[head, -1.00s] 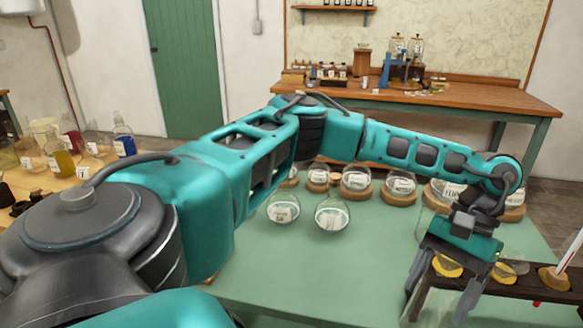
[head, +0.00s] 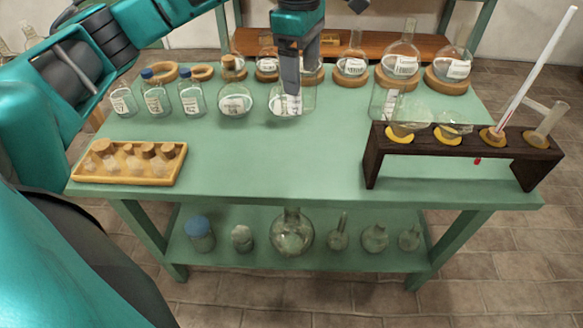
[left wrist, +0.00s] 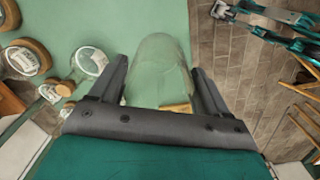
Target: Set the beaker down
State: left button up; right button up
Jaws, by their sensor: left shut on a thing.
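The beaker (left wrist: 160,70) is clear glass. In the left wrist view it sits between the two dark fingers of my left gripper (left wrist: 162,85), which is shut on it. In the head view my left gripper (head: 291,82) points down over the back half of the green table (head: 290,155), among the row of glassware. There, the beaker's outline blends with the glass around it, and I cannot tell whether its base touches the table.
A dark wooden rack (head: 376,160) with glassware and a thermometer (head: 530,70) stands at the right. Labelled bottles (head: 156,98) and a corked flask (head: 234,100) stand left of my gripper. The table's front middle is clear.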

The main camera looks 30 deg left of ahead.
pick_arm(q)
jog(key=shift+w+a+r+n, duration=0.1)
jog(key=shift+a+r+n, duration=0.1)
jog(key=shift+a+n, duration=0.25)
jog(key=shift+w+a+r+n, duration=0.1)
jog(key=shift+a+r+n, duration=0.1)
jog(key=shift+n, duration=0.45)
jog(key=shift+a+f+y, duration=0.1)
jog(key=shift+f+y, duration=0.2)
jog(key=shift+f, duration=0.1)
notch_tip(320, 180, down, 19)
jog(key=shift+f, duration=0.1)
jog(key=shift+f+b, duration=0.1)
jog(key=shift+b, duration=0.25)
jog(key=o, duration=1.1)
